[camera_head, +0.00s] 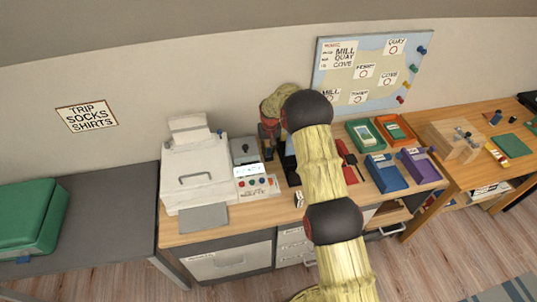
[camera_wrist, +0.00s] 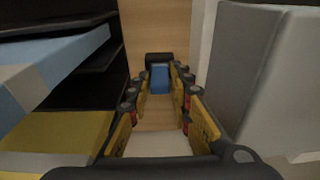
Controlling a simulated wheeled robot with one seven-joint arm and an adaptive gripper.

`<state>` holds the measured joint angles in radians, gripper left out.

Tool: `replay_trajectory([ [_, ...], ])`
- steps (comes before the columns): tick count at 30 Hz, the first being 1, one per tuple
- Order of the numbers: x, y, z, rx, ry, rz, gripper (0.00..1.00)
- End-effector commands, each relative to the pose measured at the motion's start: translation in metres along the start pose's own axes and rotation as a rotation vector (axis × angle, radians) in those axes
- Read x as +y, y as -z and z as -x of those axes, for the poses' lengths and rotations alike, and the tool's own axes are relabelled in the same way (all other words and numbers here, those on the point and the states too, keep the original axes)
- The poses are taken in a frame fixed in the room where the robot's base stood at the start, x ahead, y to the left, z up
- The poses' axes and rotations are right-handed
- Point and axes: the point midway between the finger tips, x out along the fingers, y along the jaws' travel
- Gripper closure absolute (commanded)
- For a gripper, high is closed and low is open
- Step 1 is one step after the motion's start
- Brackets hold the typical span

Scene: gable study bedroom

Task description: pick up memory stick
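In the wrist view, a small blue block with a black end, which looks like the memory stick (camera_wrist: 160,78), lies on a wooden surface. My gripper (camera_wrist: 162,84) has its two yellow-padded fingers apart, one on each side of the blue block. The fingertips are close to its sides; whether they touch it is too dark to tell. In the head view my arm covers the gripper and the memory stick.
In the wrist view, black shelving (camera_wrist: 90,75) stands close on the left and a grey box-like body (camera_wrist: 245,75) close on the right. In the head view, a white printer (camera_head: 195,170), a blue tray (camera_head: 386,174) and a purple tray (camera_head: 420,167) stand on the desk.

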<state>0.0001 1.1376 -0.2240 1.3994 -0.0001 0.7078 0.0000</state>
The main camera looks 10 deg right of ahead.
Motion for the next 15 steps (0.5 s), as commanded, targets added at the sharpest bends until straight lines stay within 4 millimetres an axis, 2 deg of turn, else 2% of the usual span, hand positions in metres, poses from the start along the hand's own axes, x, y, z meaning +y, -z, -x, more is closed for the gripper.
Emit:
replay_trajectory([
  [9,0.0,0.0,0.0001,0.0,0.0,0.0,0.99],
  [15,0.0,0.0001,0.0002,0.0,0.0,0.0,1.0],
])
